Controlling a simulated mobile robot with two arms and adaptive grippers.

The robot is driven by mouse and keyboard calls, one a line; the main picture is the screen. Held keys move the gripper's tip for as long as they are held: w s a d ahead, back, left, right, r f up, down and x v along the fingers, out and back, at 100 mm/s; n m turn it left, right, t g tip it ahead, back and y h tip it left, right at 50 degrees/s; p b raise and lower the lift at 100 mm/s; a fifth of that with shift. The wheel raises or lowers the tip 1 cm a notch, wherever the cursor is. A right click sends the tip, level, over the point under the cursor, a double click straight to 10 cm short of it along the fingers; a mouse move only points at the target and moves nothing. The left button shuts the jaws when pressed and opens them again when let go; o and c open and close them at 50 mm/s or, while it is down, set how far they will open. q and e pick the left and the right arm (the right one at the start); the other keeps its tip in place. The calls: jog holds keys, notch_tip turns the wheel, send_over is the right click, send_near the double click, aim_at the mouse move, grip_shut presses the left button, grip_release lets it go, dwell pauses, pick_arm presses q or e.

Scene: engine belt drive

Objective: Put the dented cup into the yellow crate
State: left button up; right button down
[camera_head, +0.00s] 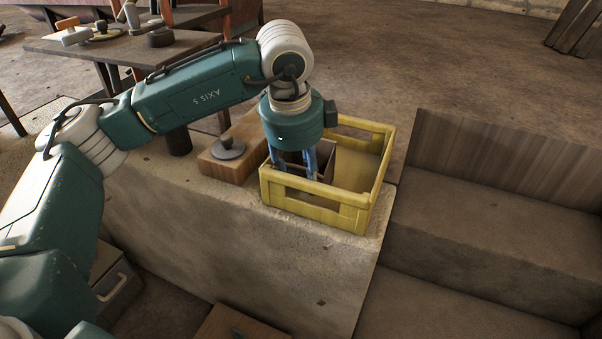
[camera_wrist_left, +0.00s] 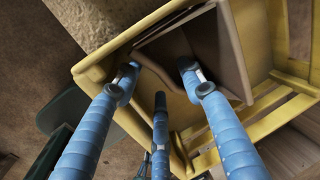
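The yellow crate (camera_head: 345,218) stands on a stone ledge; its rim and slats also show in the wrist view (camera_wrist_left: 136,30). My left gripper (camera_head: 296,174) points down into the crate's left part. In the wrist view its three blue fingers (camera_wrist_left: 159,75) are spread apart with nothing clearly held between them. A brown box-like thing (camera_head: 322,160) is inside the crate beside the fingers; its panels also show in the wrist view (camera_wrist_left: 215,45). I cannot make out the dented cup in either view. My right gripper is not in view.
A wooden block with a round metal knob (camera_head: 229,150) lies left of the crate, close to it. A dark cylinder (camera_head: 178,141) is farther left, behind my arm. A table (camera_head: 130,48) with several small parts stands at the back left. Stone steps (camera_head: 470,215) are right of the crate.

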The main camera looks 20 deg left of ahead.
pick_arm(q)
jog(key=p+v, duration=0.2)
jog(key=v, duration=1)
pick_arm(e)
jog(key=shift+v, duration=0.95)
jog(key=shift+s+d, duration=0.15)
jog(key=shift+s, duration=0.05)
